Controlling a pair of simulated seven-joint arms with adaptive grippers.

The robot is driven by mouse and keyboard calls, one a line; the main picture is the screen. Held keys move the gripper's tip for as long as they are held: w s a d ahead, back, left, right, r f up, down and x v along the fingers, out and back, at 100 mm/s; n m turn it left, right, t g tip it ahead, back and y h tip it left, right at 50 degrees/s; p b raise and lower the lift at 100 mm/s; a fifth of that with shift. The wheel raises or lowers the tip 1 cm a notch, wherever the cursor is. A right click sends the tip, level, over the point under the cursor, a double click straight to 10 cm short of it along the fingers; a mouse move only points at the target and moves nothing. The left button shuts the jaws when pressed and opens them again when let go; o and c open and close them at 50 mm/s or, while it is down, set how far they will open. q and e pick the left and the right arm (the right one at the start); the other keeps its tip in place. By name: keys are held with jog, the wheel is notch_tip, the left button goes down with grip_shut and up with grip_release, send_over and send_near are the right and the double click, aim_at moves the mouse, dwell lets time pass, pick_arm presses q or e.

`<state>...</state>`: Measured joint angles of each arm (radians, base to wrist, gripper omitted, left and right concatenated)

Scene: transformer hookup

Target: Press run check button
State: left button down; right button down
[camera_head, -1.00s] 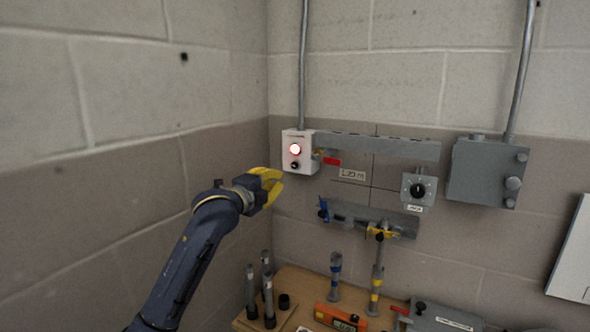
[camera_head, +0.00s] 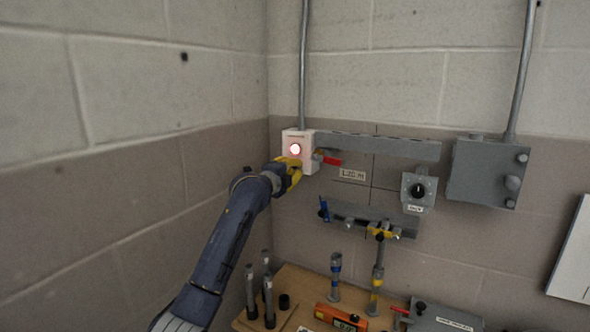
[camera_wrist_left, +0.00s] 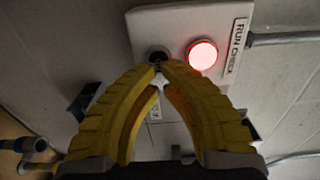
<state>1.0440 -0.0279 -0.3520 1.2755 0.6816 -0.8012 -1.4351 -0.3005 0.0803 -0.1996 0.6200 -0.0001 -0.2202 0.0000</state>
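The run check box (camera_head: 309,150) is a white box on the wall near the corner, under a conduit. Its round red lamp (camera_head: 295,149) is lit. In the left wrist view the box shows a "RUN CHECK" label (camera_wrist_left: 235,46), the glowing lamp (camera_wrist_left: 202,54) and a dark round button (camera_wrist_left: 157,56). My left gripper (camera_head: 296,165) has yellow fingers and is at the lower front of the box. In the left wrist view its fingertips (camera_wrist_left: 160,68) meet with nothing between them, right at the button and partly covering it. I cannot tell whether they touch it. My right gripper is out of view.
A red-handled part (camera_head: 332,161) sticks out just right of the box, below a grey rail (camera_head: 390,148). A dial box (camera_head: 418,190) and a grey junction box (camera_head: 485,172) are farther right. A wooden bench (camera_head: 298,284) with upright tubes stands below.

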pick_arm(q)
jog(key=shift+w+d, duration=0.1)
jog(key=shift+w, duration=0.05)
dwell(0.3)
jog(key=shift+x, duration=0.8)
jog(key=shift+s, duration=0.4)
jog(key=v, duration=1.3)
jog(key=shift+a, duration=0.3)
jog(key=shift+r, duration=0.1)
